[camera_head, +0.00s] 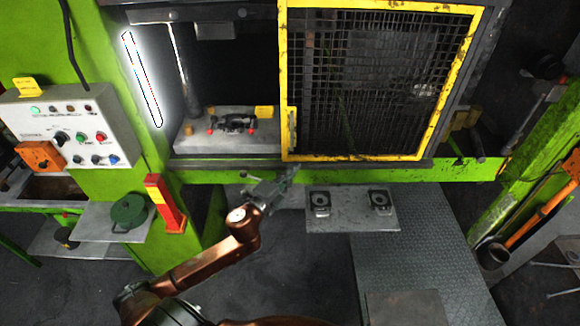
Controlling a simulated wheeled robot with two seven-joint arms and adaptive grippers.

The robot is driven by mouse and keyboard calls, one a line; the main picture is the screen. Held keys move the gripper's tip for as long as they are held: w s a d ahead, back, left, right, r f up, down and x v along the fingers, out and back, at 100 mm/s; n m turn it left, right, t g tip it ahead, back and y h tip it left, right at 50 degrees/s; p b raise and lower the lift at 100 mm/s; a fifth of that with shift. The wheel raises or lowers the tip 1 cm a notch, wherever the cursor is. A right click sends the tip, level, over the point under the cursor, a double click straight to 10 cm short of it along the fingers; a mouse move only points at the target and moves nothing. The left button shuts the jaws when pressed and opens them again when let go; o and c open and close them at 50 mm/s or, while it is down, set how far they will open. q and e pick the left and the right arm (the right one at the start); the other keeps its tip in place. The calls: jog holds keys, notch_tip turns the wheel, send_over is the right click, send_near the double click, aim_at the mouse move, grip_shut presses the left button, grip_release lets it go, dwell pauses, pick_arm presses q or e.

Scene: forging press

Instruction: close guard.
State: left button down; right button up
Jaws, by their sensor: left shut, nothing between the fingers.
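The guard (380,90) is a yellow-framed dark mesh panel on the green press. It covers the right part of the press front, and the left part of the opening is uncovered. A small yellow handle-like piece (291,130) is on the guard's left edge. My left gripper (289,174) is shut and empty, just below the guard's lower left corner, and appears apart from it. My right gripper is not in view.
Inside the uncovered opening a dark die part (233,123) sits on a grey bed (190,143). A control panel (70,130) and a red post (166,203) stand at left. A grey plate with two fixtures (352,222) lies below the guard.

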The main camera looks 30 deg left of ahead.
pick_arm(q)
jog(key=w+a+p, duration=0.2)
jog(key=w+a, duration=0.1)
jog(key=w, duration=0.3)
jog(key=shift+a, duration=0.3)
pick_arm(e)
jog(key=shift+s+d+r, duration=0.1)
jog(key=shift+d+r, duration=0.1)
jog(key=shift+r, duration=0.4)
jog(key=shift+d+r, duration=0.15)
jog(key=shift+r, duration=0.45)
pick_arm(q)
jog(key=shift+a, duration=0.1)
